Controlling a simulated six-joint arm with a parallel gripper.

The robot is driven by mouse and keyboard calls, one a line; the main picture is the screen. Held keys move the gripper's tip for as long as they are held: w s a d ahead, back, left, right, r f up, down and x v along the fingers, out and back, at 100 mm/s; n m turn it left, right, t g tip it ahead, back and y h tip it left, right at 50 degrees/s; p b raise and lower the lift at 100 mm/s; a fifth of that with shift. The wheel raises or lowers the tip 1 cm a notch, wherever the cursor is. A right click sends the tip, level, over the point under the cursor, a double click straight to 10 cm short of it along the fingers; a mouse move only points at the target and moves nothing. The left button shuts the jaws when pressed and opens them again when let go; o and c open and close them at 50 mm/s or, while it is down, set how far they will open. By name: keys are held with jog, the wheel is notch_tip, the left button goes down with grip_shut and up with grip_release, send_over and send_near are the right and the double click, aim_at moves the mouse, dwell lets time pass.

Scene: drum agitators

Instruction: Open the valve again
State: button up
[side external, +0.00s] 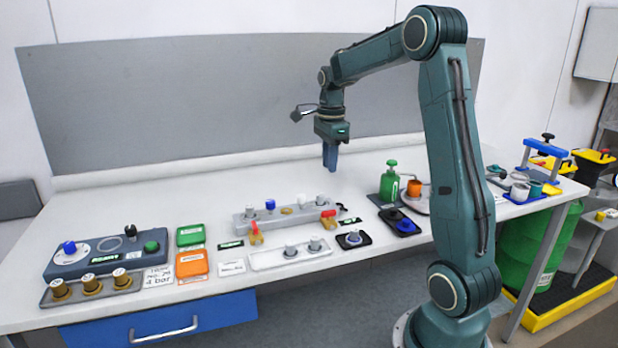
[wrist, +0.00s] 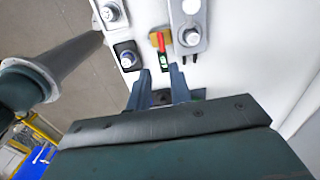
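Two small valves with red levers and yellow bodies stand on the bench between the grey rail and the white tray. The left valve (side external: 255,236) has its lever near upright in the side view. The right valve (side external: 328,214) has its red lever lying roughly along the rail; it also shows in the wrist view (wrist: 160,41), just beyond my fingertips. Which valve the task means is not marked legibly. My gripper (side external: 329,166) hangs above the bench behind the right valve, pointing down. In the wrist view its two fingers (wrist: 160,72) are apart with nothing held between them.
The grey rail (side external: 240,226) with several knobs lies behind the valves, the white tray (side external: 265,262) in front. A black pad (side external: 342,243) with a knob sits near the right valve. A green bottle (side external: 390,181) stands to the right. The bench behind the rail is clear.

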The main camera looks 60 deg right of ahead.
aim_at(329, 210)
jog(key=shift+d+f, duration=0.15)
jog(key=shift+d, duration=0.1)
jog(key=shift+f, duration=0.1)
jog(key=shift+f, duration=6.8)
grip_shut()
